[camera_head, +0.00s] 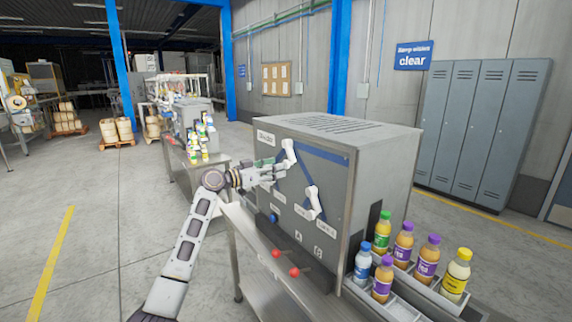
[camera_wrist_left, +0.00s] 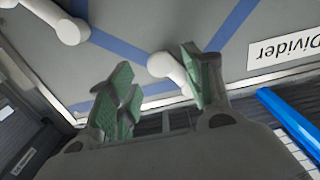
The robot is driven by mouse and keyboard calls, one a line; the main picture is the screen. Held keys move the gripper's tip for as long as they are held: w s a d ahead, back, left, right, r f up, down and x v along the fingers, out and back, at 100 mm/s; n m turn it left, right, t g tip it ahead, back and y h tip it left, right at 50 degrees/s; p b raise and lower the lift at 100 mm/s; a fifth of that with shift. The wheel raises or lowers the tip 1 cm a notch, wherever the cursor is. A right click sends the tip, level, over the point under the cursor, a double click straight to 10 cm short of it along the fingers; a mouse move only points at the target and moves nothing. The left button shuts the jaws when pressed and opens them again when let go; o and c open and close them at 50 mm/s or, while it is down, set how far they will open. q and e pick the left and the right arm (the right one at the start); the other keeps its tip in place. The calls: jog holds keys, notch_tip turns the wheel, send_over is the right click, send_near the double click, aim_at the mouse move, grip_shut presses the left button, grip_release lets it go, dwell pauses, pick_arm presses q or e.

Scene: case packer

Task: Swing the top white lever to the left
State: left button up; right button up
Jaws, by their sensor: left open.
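The top white lever (camera_head: 288,154) is on the upper front panel of the grey machine (camera_head: 345,185), near a label at its upper left. In the left wrist view the lever (camera_wrist_left: 170,70) shows between the green-padded fingers, close beside the right-hand finger; contact cannot be told. My left gripper (camera_head: 280,170) is open at the panel, just below and left of the lever's pivot end. Its fingers (camera_wrist_left: 155,92) spread around the lever in the wrist view. A second white lever (camera_head: 314,203) sits lower right, also in the wrist view (camera_wrist_left: 68,28). My right gripper is not in view.
Red knobs (camera_head: 294,271) and a blue button (camera_head: 273,218) are low on the machine's front. Several bottles (camera_head: 404,244) stand in metal chutes at right. A "Divider" label (camera_wrist_left: 285,48) is beside the fingers in the wrist view. Open floor lies left.

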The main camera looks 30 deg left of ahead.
aim_at(288, 153)
pick_arm(q)
jog(key=shift+p+x, duration=0.65)
jog(key=shift+x, duration=2.05)
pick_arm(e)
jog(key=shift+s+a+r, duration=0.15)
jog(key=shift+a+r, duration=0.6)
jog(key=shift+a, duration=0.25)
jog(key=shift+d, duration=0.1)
